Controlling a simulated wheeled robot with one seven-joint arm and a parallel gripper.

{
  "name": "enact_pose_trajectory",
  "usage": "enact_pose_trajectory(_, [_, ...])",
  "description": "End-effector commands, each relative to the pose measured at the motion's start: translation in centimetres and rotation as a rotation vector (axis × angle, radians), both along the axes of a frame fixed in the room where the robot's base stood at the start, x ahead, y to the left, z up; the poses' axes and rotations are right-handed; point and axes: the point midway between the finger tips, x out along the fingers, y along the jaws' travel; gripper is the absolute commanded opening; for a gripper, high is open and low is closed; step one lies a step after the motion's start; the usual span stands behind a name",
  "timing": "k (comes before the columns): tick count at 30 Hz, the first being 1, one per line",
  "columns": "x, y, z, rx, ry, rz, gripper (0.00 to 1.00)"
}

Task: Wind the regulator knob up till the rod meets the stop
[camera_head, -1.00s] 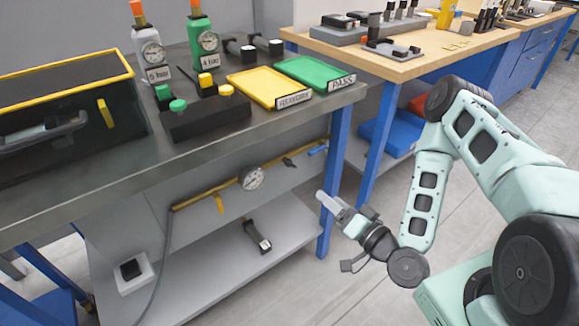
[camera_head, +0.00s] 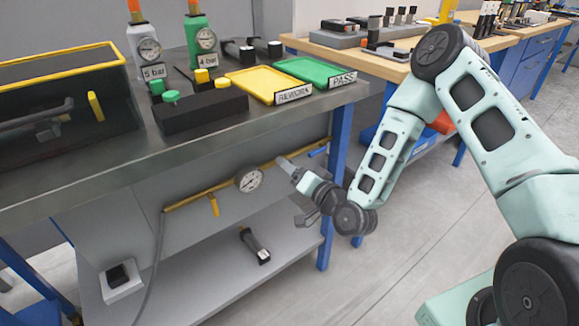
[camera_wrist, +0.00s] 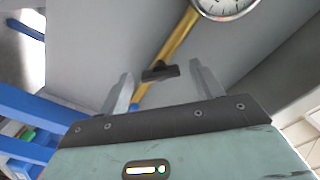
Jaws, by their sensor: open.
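A yellow pipe (camera_head: 190,200) runs under the bench with a round gauge (camera_head: 249,179) on it. In the wrist view a black T-shaped fitting (camera_wrist: 160,72), perhaps the regulator knob, sits on the pipe (camera_wrist: 178,38). I cannot make out a rod or stop.
The steel bench top (camera_head: 60,185) overhangs the pipe. A blue bench leg (camera_head: 333,200) stands close to my gripper. A yellow lever (camera_head: 213,206) hangs from the pipe. A black-and-grey tool (camera_head: 254,245) lies on the lower shelf (camera_head: 200,270).

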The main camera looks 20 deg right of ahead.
Motion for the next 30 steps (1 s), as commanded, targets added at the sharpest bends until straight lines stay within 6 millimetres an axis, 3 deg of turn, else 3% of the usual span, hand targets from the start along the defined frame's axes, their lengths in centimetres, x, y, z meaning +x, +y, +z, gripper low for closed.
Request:
enact_pose_trajectory(6, [1.7, 0.6, 0.0, 0.000, -0.001, 0.000, 0.65])
enact_pose_trajectory(15, [1.8, 0.6, 0.0, 0.000, 0.000, 0.000, 0.65])
enact_pose_trajectory(20, [1.8, 0.6, 0.0, 0.000, 0.000, 0.000, 0.21])
enact_pose_trajectory(30, [1.8, 0.6, 0.0, 0.030, 0.010, 0.000, 0.21])
